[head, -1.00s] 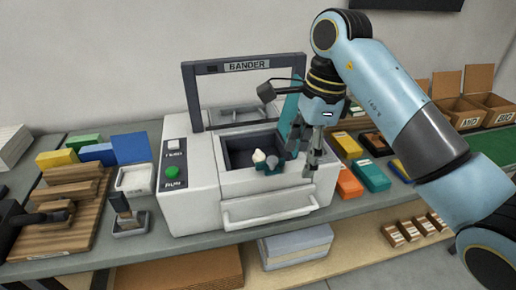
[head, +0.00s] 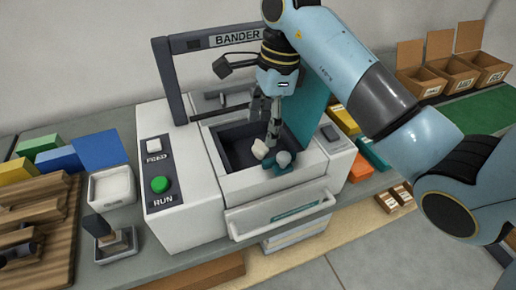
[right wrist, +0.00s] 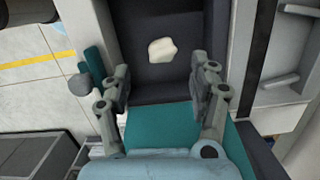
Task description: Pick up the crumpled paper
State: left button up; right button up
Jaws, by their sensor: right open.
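The crumpled paper (head: 260,149) is a small off-white lump at the dark open bay of the machine labelled BANDER. In the right wrist view the paper (right wrist: 162,50) lies on the dark bay surface, ahead of the fingertips. My right gripper (head: 265,126) is over the bay, pointing down, with one finger close to the paper in the head view. In the right wrist view its fingers (right wrist: 162,76) are spread apart with nothing between them. My left gripper is not in view.
A teal piece with a grey knob (head: 283,159) is at the bay's front edge, close to the paper. The machine's upright dark frame (head: 168,82) stands behind. The green RUN button (head: 160,185) is left of the bay. Cardboard boxes (head: 421,82) stand at right.

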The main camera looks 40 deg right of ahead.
aim_at(261, 143)
jog(key=shift+f, duration=0.35)
jog(key=shift+w+a+f, duration=0.1)
jog(key=shift+f, duration=0.15)
jog(key=f, duration=0.1)
jog(key=f+p, duration=0.1)
jog(key=f, duration=0.1)
jog(key=f+p, duration=0.1)
jog(key=f, duration=0.1)
jog(key=shift+w+a, duration=0.2)
jog(key=shift+a, duration=0.15)
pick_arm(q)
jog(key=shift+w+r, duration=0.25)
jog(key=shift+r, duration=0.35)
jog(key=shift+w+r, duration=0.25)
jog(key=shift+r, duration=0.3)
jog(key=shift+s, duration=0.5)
pick_arm(e)
jog(key=c, duration=0.8)
